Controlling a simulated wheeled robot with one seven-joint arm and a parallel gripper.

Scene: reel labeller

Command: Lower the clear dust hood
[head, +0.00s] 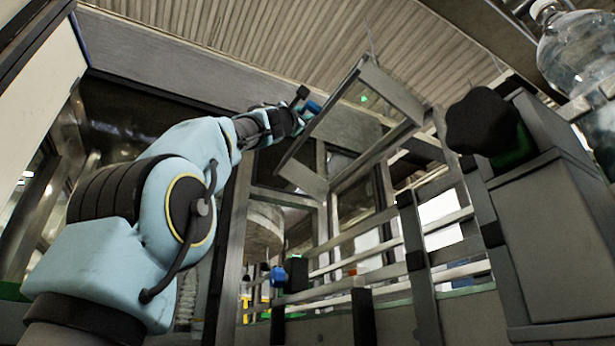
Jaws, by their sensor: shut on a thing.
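The clear dust hood (393,93) is a grey-edged frame with see-through panes. It stands raised and tilted in the upper middle of the head view. My arm reaches up from the lower left to the hood's upper left edge. My gripper (304,104) is shut there, at a small blue part (313,107) on that edge, which looks like the hood's handle. The fingers are small and dark in this view, so the exact grip is hard to see.
Below the hood are grey posts and horizontal rails (360,235) of the machine. A blue knob (278,276) on a black block sits at lower middle. A grey housing with a black knob (482,121) stands at right, near a clear bottle (580,50).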

